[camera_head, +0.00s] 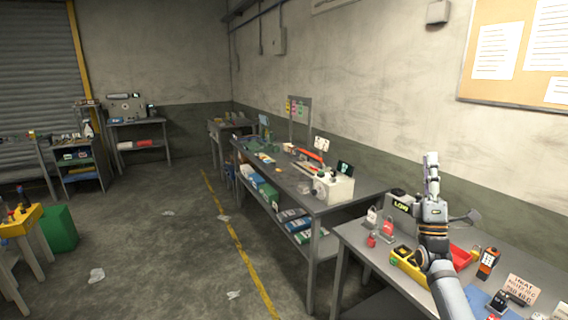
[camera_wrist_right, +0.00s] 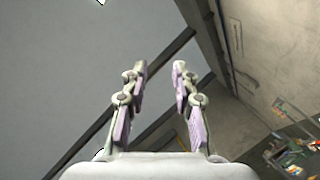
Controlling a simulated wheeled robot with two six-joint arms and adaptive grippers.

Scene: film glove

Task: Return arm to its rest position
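My right gripper (camera_head: 431,160) is raised above the near workbench (camera_head: 348,236) at the right of the head view, fingers pointing up. The right wrist view shows its two fingers (camera_wrist_right: 158,72) apart, with nothing between them. Behind them are a grey ceiling and dark beams. My right forearm rises from the bottom edge and hides part of the bench. My left arm and gripper are not in view.
The near bench holds a yellow tool (camera_head: 408,265), a red tray (camera_head: 462,257), an orange handheld device (camera_head: 488,262) and a sign card (camera_head: 521,289). A second bench (camera_head: 318,207) stands beyond. A corkboard (camera_head: 515,50) hangs on the wall. Open floor lies left.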

